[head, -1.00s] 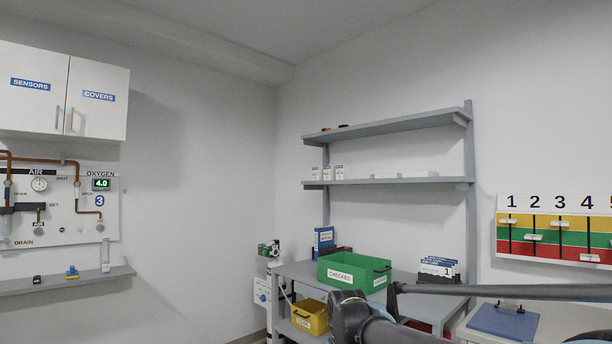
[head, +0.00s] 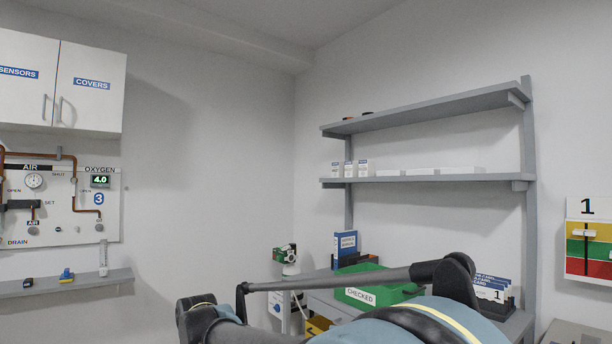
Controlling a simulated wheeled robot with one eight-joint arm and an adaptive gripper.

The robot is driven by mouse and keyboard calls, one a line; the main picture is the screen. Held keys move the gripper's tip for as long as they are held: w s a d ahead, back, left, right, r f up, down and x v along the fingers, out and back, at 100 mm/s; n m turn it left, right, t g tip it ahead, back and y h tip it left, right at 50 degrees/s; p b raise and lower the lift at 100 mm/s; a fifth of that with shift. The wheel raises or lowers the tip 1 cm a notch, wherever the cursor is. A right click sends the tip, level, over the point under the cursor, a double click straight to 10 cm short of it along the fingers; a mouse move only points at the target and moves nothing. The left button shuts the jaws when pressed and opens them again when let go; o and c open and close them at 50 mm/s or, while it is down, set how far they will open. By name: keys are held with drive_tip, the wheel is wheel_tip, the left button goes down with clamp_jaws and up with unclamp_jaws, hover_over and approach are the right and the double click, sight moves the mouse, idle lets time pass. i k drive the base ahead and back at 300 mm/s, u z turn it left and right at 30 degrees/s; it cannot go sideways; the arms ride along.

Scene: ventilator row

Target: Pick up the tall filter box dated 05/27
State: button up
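Three small upright white boxes with blue marks stand at the left end of the lower wall shelf: a left one (head: 336,169), a middle one (head: 348,169) and a right one (head: 362,168). Their print is too small to read, so I cannot tell which is dated 05/27. Several low white boxes (head: 420,172) sit farther right on the same shelf. My arm crosses the bottom of the head view, in front of the bench. I cannot make out my gripper in this view.
The grey wall shelf (head: 430,180) has an upper board (head: 430,123) with small dark items. Below, a green CHECKED crate (head: 372,296), a blue binder (head: 345,243) and a card holder (head: 495,290) stand on the bench. A cabinet (head: 90,85) and gas panel (head: 65,215) are at left.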

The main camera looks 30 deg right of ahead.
sight(351, 167)
drive_tip(key=u, duration=0.05)
drive_tip(key=i, duration=1.1)
drive_tip(key=z, duration=0.75)
drive_tip(key=i, duration=0.8)
drive_tip(key=z, duration=0.5)
